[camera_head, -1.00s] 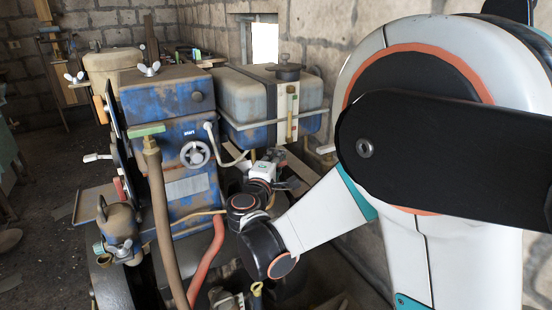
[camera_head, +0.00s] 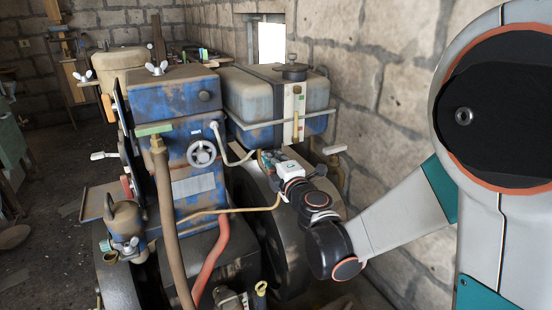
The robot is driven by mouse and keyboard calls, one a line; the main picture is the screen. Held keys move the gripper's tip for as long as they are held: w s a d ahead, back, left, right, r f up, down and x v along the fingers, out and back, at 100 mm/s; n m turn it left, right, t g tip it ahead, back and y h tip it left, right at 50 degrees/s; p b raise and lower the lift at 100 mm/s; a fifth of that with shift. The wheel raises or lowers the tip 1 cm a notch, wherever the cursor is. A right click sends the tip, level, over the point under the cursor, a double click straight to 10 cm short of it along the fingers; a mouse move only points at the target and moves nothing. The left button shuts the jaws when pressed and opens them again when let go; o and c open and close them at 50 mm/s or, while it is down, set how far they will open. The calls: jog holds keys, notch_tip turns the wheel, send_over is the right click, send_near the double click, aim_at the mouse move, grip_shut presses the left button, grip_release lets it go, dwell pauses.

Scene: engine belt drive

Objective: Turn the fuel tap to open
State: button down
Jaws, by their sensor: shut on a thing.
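The blue engine (camera_head: 190,135) stands in the middle, with the grey-and-blue fuel tank (camera_head: 275,98) beside it on the right. My gripper (camera_head: 290,162) is under the tank's lower front edge, pointing away from the camera. It is shut on a small part there, which I take for the fuel tap. The tap is mostly hidden behind the gripper, so its handle angle cannot be told. A thin yellow fuel line (camera_head: 235,211) runs from the engine to just below my gripper.
A brown hose (camera_head: 165,220) and a red hose (camera_head: 212,262) hang in front of the engine. A dark wheel (camera_head: 268,232) is below my gripper. A pale-handled fitting (camera_head: 335,150) stands right of the tank, near the stone wall (camera_head: 385,90).

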jog(key=n+g+y, duration=0.1)
jog(key=n+y, duration=0.1)
jog(key=a+n+g+y, duration=0.1)
jog(key=g+y, duration=0.1)
jog(key=y, duration=0.1)
jog(key=n+g+y, duration=0.1)
jog(key=n+y, duration=0.1)
jog(key=shift+s+a+n+y, duration=0.25)
jog(key=shift+s+n+y, duration=0.05)
jog(key=shift+s, duration=0.1)
jog(key=shift+s+a+n+g+y, duration=0.25)
jog(key=shift+n+g+y, duration=0.45)
jog(key=shift+g, duration=0.35)
jog(key=shift+s+a+n+g+y, duration=0.1)
jog(key=shift+s+n+g+y, duration=0.15)
jog(key=shift+n+g+y, duration=0.5)
jog(key=shift+s+a+n+g+y, duration=0.25)
jog(key=shift+n+g+y, duration=0.35)
jog(key=shift+g, duration=0.7)
jog(key=shift+n+g, duration=0.3)
jog(key=shift+n, duration=0.05)
jog(key=c, duration=1.6)
grip_release()
jog(key=v, duration=1.2)
jog(key=shift+s, duration=0.1)
